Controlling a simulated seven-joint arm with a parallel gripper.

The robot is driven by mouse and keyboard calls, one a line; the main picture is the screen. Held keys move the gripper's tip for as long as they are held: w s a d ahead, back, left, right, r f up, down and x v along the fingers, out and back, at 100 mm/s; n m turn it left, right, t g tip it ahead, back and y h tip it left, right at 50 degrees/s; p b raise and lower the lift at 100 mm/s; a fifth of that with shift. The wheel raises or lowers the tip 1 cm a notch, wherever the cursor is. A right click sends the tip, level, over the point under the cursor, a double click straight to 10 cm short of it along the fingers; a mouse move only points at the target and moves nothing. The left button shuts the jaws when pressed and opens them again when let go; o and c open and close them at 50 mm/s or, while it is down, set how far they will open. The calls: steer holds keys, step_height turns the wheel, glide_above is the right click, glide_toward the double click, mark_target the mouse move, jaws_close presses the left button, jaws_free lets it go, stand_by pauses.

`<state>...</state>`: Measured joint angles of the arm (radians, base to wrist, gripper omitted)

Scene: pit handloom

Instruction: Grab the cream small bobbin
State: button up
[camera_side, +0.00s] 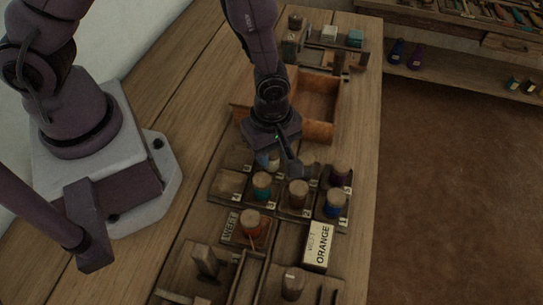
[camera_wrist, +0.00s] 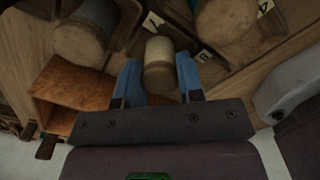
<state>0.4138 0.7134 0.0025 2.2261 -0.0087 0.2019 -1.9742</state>
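The cream small bobbin (camera_wrist: 159,51) stands between my gripper's two blue fingers in the wrist view, with its wooden end toward the camera. My gripper (camera_wrist: 160,77) has one finger close on each side of it. I see almost no gap, but cannot tell whether the fingers press on it. In the side view my gripper (camera_side: 281,164) reaches down into the far part of the bobbin rack (camera_side: 229,184). There my gripper hides the cream bobbin or most of it.
Beside it in the wrist view stand a grey-blue bobbin (camera_wrist: 82,36) and a larger pale bobbin (camera_wrist: 224,17). Teal (camera_side: 262,186), brown (camera_side: 298,195), blue (camera_side: 336,204) and purple (camera_side: 340,174) bobbins stand nearby. An orange-brown wooden box (camera_side: 318,132) lies behind. An ORANGE label block (camera_side: 319,245) stands in front.

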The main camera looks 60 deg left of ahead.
steer(key=shift+c, duration=0.9)
